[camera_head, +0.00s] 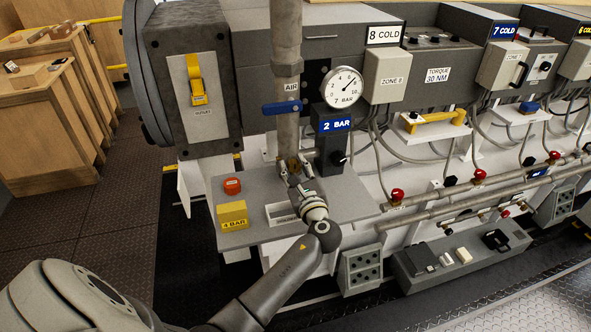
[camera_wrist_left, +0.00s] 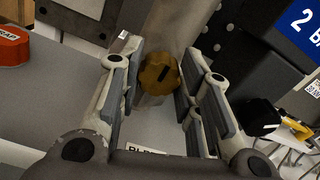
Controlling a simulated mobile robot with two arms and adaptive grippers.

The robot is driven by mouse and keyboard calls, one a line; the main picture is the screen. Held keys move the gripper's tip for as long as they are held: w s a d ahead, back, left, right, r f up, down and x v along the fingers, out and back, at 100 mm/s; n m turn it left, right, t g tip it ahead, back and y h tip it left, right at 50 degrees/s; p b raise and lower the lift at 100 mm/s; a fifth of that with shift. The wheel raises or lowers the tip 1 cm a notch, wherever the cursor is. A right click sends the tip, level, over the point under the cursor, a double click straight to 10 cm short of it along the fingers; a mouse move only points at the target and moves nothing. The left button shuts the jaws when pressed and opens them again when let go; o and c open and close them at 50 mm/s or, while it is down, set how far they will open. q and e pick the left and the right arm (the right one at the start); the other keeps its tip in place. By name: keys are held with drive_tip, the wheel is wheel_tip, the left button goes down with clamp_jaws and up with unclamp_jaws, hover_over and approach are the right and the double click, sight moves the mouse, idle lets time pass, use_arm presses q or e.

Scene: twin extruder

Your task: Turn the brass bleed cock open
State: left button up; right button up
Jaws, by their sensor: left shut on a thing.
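The brass bleed cock (camera_head: 293,165) is a small scalloped knob low on the grey vertical pipe. In the left wrist view the cock (camera_wrist_left: 159,74) shows a dark slanted mark on its face. My left gripper (camera_head: 288,170) reaches it from the front, with one finger on each side. In the left wrist view the left gripper (camera_wrist_left: 157,80) is shut on the cock. In the head view the fingers partly hide the cock. My right gripper is not in view.
A blue lever valve (camera_head: 282,107) sits on the pipe above, with a round gauge (camera_head: 343,87) to the right. A dark post (camera_head: 330,152) stands close right of the gripper.

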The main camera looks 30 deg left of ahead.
use_arm(q)
drive_tip(key=shift+c, duration=0.5)
drive_tip(key=n+b, duration=0.3)
drive_tip(key=shift+f+n, duration=0.25)
drive_tip(key=shift+n, duration=0.15)
drive_tip(key=n+b, duration=0.4)
drive_tip(key=shift+s+f, duration=0.1)
drive_tip(key=n+b, duration=0.4)
drive_tip(key=shift+f+n, duration=0.1)
drive_tip(key=shift+n, duration=0.3)
drive_tip(key=shift+n+b, duration=1.75)
drive_tip(key=shift+n, duration=0.15)
drive_tip(key=o, duration=1)
drive_tip(key=shift+r, duration=0.2)
